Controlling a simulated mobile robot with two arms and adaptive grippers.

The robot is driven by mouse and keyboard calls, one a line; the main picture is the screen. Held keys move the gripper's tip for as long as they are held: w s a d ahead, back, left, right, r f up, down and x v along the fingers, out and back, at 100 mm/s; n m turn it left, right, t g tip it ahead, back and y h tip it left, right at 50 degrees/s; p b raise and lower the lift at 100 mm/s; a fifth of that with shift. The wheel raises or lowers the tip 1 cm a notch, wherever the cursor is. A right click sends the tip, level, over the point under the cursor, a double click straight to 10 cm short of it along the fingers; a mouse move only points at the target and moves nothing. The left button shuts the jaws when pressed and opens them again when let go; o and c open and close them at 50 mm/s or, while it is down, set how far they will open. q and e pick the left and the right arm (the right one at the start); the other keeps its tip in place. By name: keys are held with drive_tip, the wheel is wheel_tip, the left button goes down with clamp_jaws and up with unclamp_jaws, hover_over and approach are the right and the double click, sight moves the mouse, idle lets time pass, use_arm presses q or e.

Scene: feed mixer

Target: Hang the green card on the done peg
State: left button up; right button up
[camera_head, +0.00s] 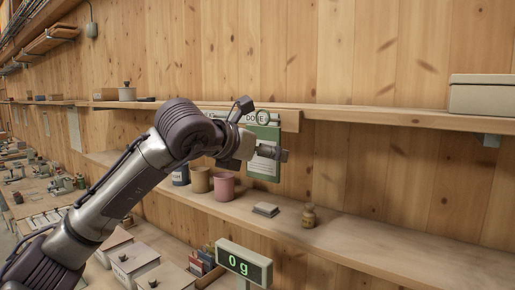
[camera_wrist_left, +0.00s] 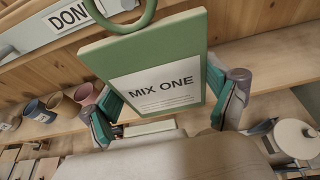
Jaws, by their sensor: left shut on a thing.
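The green card (camera_head: 265,173) has a white label reading "MIX ONE" and a green ring at its top. It also shows large in the left wrist view (camera_wrist_left: 193,49). My left gripper (camera_head: 264,152) is shut on the card, with one finger at each side edge (camera_wrist_left: 168,106). The card hangs roughly upright just in front of the upper shelf's edge. The white "DONE" sign (camera_wrist_left: 72,19) is on that edge, behind the ring; it also shows in the head view (camera_head: 246,116). I cannot make out the peg or whether the ring touches it. My right gripper is not in view.
A pink cup (camera_head: 223,187), a tan cup (camera_head: 200,180) and a small jar (camera_head: 309,216) stand on the lower shelf (camera_head: 390,250). A scale display (camera_head: 244,263) reads 0 g below. A beige box (camera_head: 482,95) sits on the upper shelf at right. The lower shelf's right part is clear.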

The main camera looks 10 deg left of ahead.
use_arm(q)
drive_tip(key=shift+x, duration=2.15)
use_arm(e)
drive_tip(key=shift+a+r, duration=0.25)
use_arm(q)
drive_tip(key=shift+r, duration=0.2)
drive_tip(key=o, duration=0.9)
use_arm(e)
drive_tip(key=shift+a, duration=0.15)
